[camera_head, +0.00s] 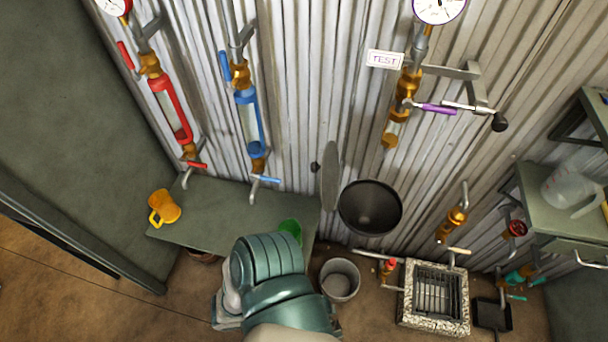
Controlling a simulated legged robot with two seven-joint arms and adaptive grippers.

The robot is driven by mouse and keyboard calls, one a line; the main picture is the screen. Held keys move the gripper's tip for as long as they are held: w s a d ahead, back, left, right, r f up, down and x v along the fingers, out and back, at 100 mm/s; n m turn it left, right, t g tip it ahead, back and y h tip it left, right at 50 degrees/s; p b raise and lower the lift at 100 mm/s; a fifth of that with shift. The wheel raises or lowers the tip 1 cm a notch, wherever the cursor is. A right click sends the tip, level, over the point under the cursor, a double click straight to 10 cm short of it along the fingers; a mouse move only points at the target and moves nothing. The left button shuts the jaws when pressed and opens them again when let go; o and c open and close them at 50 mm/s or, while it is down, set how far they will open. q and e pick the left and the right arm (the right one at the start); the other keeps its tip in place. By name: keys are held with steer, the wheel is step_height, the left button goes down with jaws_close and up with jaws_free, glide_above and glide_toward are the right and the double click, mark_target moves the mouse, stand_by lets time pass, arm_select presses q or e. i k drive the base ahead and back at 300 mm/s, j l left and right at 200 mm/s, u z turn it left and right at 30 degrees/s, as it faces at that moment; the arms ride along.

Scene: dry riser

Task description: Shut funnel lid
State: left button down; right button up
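The funnel (370,222) is a dark, round, open bowl against the corrugated wall, right of the picture's centre. Its grey lid (330,176) stands open, nearly upright and edge-on to the camera, at the funnel's left side. A small dark knob (314,167) shows on the lid's left face. One of my arms, with teal links, comes in from the bottom centre, below and left of the funnel and apart from the lid. No gripper fingers can be made out on it. My other arm does not show.
A green-grey shelf (215,215) holds a yellow mug (164,207) and a green object (290,228) partly behind my arm. A grey bucket (340,279) stands below the funnel. A purple-handled valve (438,109) is above it. A stone-edged grate (435,296) is lower right.

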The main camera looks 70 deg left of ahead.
mark_target(329, 168)
steer(key=k+j+u, duration=0.8)
steer(key=k+j, duration=0.35)
steer(key=j, duration=0.3)
steer(key=i+l+z, duration=0.1)
steer(key=l, duration=0.3)
steer(key=i, duration=0.1)
